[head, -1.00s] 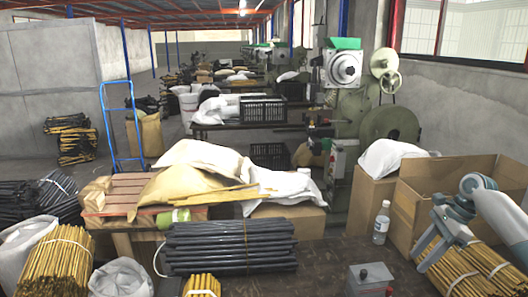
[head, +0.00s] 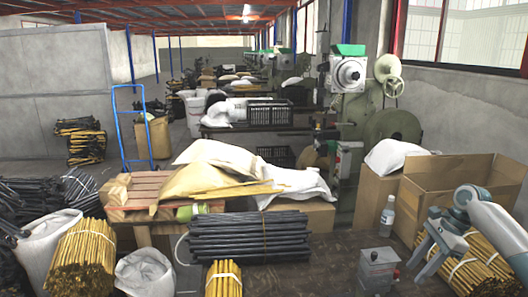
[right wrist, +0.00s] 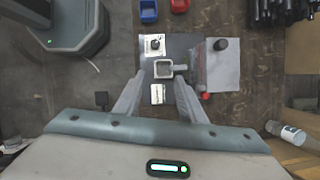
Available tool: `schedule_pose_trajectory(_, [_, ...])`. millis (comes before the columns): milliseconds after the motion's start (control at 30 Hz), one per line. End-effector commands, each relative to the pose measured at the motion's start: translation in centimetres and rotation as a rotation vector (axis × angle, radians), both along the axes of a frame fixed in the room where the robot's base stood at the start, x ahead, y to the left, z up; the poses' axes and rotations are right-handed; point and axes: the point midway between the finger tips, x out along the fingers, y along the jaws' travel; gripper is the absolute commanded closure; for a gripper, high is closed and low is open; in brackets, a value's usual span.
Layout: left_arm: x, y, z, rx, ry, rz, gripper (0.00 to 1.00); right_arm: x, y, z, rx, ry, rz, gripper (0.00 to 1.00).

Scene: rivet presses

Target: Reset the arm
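My right gripper (head: 417,270) hangs from the right arm at the lower right of the head view, in front of the bundled yellow rods. In the right wrist view its two fingers (right wrist: 160,78) stand apart with a gap between the tips, and nothing is held. Below the fingers lies a dark plate with a metal fixture (right wrist: 155,44) and a square metal part (right wrist: 163,69). They look apart from the fingers, but the height is hard to tell. My left arm and gripper do not show in either view.
A grey box with a black knob (head: 378,272) stands left of the right gripper. A bottle (head: 387,217) and an open carton (head: 433,190) are behind it. Black rods (head: 250,240) lie front centre. Small blue (right wrist: 148,11) and red (right wrist: 179,5) bins show in the wrist view.

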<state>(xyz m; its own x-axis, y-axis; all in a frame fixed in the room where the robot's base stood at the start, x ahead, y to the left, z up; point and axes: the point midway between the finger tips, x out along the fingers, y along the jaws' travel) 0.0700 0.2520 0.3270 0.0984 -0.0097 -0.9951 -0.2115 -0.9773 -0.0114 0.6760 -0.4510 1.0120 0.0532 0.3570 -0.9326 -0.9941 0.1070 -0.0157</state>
Motion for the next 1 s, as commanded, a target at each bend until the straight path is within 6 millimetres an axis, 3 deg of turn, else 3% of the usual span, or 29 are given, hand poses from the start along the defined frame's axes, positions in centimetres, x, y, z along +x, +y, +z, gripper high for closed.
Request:
schedule_pose_trajectory(267, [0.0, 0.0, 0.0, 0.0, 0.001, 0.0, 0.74, -1.1, 2.6, -3.9, -0.04, -0.021, 0.139, 0.63])
schedule_pose_trajectory(533, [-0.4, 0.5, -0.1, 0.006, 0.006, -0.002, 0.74, -3.5, 7.0, -10.0, -0.094, -0.069, 0.381, 0.63])
schedule_pose_trajectory(800, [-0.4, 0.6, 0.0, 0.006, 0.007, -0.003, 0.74, -9.4, 14.2, -18.6, -0.147, -0.188, 0.773, 0.63])
schedule_pose_trajectory(1000, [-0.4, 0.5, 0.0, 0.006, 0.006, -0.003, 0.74, -14.9, 19.0, -23.1, -0.178, -0.3, 1.035, 0.63])
